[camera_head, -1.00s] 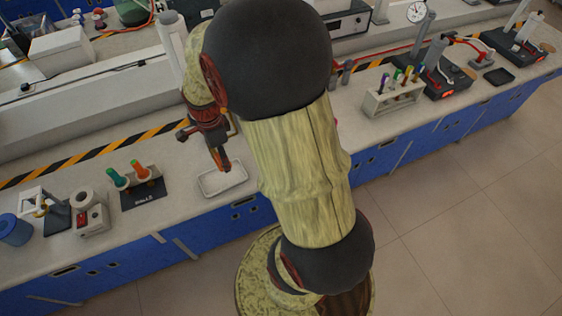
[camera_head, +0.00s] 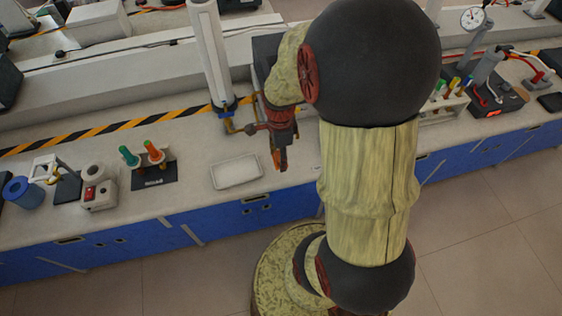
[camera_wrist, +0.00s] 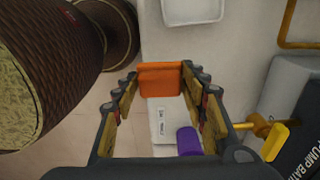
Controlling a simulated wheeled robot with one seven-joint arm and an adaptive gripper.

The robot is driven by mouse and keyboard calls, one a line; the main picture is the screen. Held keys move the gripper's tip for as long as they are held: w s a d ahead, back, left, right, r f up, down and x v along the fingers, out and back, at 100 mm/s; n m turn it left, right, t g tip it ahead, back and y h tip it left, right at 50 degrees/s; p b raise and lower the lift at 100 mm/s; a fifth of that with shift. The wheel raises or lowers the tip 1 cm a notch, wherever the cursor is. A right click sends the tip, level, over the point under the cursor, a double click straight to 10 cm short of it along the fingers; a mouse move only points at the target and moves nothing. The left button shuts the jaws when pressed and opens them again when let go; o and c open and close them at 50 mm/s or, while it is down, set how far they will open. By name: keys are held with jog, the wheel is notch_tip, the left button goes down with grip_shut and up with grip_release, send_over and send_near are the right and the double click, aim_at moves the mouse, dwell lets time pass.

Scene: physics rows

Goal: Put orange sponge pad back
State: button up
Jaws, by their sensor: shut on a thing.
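The orange sponge pad (camera_wrist: 160,79) is between my fingertips in the wrist view, with a finger on each side of it. My gripper (camera_wrist: 161,82) is shut on it. In the head view my gripper (camera_head: 279,160) points down near the front of the bench, right of a shallow white tray (camera_head: 237,172), with a bit of the orange pad (camera_head: 283,157) at its tips. The tray also shows at the top of the wrist view (camera_wrist: 192,10). Whether the pad touches anything below is not clear.
A white labelled block (camera_wrist: 168,125) and a purple object (camera_wrist: 188,141) lie below my fingers in the wrist view. A dark box marked PUMP (camera_wrist: 303,150) with a yellow tap stands at right. A rack with orange and green pieces (camera_head: 153,165) stands left of the tray.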

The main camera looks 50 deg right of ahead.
jog(key=w+d+f, duration=0.1)
jog(key=w+d+f+b, duration=0.1)
jog(key=f, duration=0.1)
jog(key=w+d+f, duration=0.1)
jog(key=f, duration=0.1)
jog(key=shift+d+f+b, duration=0.15)
jog(key=shift+f+b, duration=0.1)
jog(key=shift+b, duration=0.15)
jog(key=shift+w+d+f+b, duration=0.15)
jog(key=shift+f+b, duration=0.4)
jog(key=shift+f, duration=1.15)
jog(key=shift+f, duration=0.2)
jog(key=o, duration=1)
jog(key=shift+o, duration=0.6)
jog(key=shift+r, duration=0.2)
